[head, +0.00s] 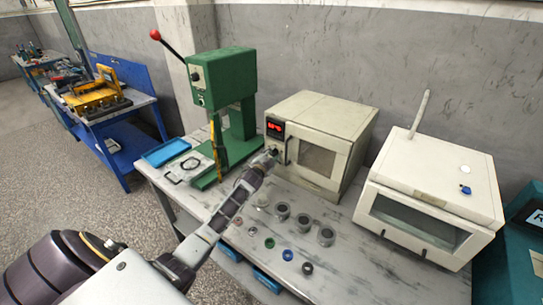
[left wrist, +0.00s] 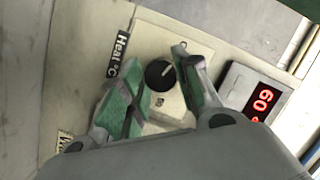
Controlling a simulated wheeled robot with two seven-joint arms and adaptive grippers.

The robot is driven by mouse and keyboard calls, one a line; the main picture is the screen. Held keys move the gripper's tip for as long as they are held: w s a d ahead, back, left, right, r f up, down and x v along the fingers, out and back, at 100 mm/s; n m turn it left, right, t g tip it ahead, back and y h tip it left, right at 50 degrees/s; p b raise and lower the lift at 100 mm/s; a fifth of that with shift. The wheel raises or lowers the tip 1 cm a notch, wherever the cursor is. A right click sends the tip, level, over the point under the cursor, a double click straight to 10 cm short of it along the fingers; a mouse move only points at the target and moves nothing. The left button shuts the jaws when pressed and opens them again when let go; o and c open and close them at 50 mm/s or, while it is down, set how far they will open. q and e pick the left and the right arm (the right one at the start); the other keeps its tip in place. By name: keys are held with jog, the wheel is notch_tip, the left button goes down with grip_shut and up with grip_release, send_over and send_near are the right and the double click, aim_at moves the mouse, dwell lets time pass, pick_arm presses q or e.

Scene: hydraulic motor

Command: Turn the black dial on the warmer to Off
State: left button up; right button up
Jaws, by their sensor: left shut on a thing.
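The warmer (head: 318,113) is a cream box with a window door and a red-lit display (head: 275,128) at its front left. The black dial (left wrist: 159,75) shows in the left wrist view on a pale plate beside a "Heat °C" label (left wrist: 118,55). It is round with a light pointer mark. My left gripper (left wrist: 160,68) has its green-padded fingers on either side of the dial, shut on it. In the head view the left gripper (head: 269,157) is at the warmer's front, below the display, and largely covers the dial. My right gripper is not in view.
A green press (head: 225,95) with a red-knobbed lever stands left of the warmer. A second cream box (head: 432,185) stands to its right. Several metal rings and small parts lie on the table (head: 350,265) in front. A blue tray (head: 166,152) is at the left.

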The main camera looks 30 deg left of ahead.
pick_arm(q)
jog(key=shift+f, duration=0.1)
jog(key=o, duration=1)
jog(key=shift+s, duration=0.2)
jog(key=shift+v, duration=5.85)
